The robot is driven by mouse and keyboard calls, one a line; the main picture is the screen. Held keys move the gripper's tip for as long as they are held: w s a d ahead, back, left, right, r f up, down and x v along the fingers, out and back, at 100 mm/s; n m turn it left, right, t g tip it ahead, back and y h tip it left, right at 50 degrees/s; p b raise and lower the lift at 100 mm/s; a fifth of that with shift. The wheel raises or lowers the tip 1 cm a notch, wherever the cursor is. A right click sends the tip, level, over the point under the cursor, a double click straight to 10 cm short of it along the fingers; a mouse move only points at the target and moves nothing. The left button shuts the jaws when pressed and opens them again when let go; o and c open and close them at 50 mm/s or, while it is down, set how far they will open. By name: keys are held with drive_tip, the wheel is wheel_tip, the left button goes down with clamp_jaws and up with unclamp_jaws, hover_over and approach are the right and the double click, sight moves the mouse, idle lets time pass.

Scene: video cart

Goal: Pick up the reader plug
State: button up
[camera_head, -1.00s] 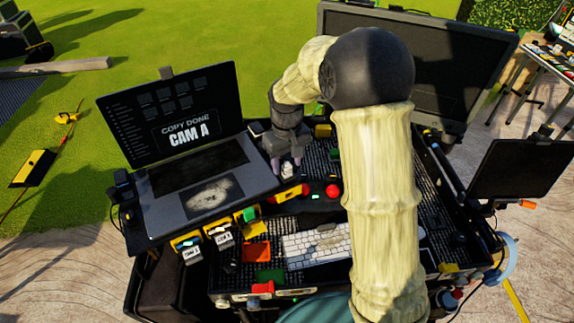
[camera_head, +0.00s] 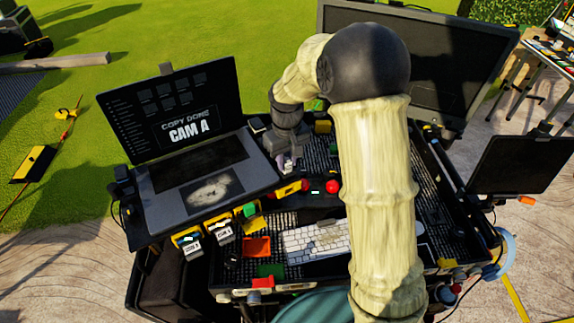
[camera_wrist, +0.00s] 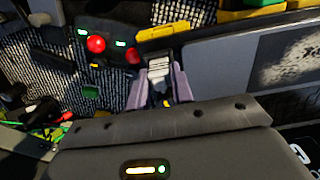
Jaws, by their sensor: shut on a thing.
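My gripper (camera_wrist: 160,86) is shut on a small pale grey plug, which I take as the reader plug (camera_wrist: 159,70). In the wrist view the plug's ribbed body stands between the two lilac fingers. In the head view my gripper (camera_head: 287,164) points down just right of the laptop's right edge, over the cart top. The plug is too small there to make out clearly, and I cannot tell whether its far end touches anything.
The open laptop (camera_head: 165,172) reads "COPY DONE CAM A". A panel with a red button (camera_head: 333,187) is close to the right of my gripper. A white keyboard (camera_head: 312,240) lies in front. A large monitor (camera_head: 440,70) stands behind. Yellow-topped card holders line the laptop's front.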

sight(287, 159)
wheel_tip(287, 159, up, 10)
drive_tip(key=b, duration=0.3)
idle(0.3)
